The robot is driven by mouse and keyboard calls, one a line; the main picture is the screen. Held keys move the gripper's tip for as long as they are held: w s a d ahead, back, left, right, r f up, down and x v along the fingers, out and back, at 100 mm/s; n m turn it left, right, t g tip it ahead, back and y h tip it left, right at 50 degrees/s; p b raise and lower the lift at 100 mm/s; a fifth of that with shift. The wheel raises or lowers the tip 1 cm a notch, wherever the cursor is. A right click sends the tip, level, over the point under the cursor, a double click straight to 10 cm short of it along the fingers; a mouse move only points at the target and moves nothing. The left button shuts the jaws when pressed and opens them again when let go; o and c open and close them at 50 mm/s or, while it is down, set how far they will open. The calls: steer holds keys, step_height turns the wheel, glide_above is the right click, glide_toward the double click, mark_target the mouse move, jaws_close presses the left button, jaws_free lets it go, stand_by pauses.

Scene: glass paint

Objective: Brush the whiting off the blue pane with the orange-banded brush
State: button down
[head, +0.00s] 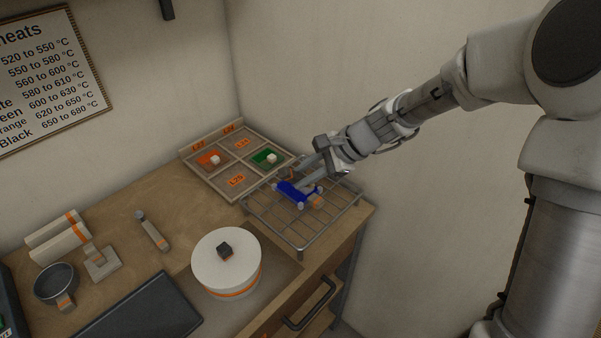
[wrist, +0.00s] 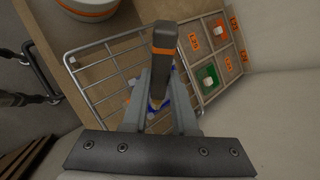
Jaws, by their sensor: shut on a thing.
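The blue pane (head: 291,192) lies on the wire rack (head: 345,210) at the table's right end. Small pale lumps show at its edges; I cannot tell if these are whiting. In the wrist view, parts of the blue pane (wrist: 152,104) show between my fingers. My gripper (head: 306,176) is low over the pane and shut on the orange-banded brush (wrist: 164,52). The brush's grey handle and orange band show beyond the fingertips in the wrist view. Its bristles are hidden, so I cannot tell whether they touch the pane.
A sectioned wooden tray (head: 213,179) with an orange pane (head: 208,160) and a green pane (head: 264,158) stands behind the rack. A white lidded pot (head: 226,270) stands front left of it. A grey cup (head: 56,284) and a small tool (head: 153,231) are further left. Walls close in behind.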

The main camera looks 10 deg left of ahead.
steer(key=shift+r+p, duration=0.35)
steer(key=shift+r, duration=0.25)
steer(key=w+a+p, duration=0.1)
steer(key=w+a, duration=0.2)
steer(key=a, duration=0.2)
steer(key=shift+w+a+p, duration=0.2)
steer(key=shift+w+p, duration=0.05)
steer(key=shift+p, duration=0.15)
steer(key=shift+f, duration=0.1)
steer(key=shift+f+b, duration=0.35)
steer(key=shift+f, duration=0.05)
steer(key=shift+f, duration=0.25)
stand_by(0.4)
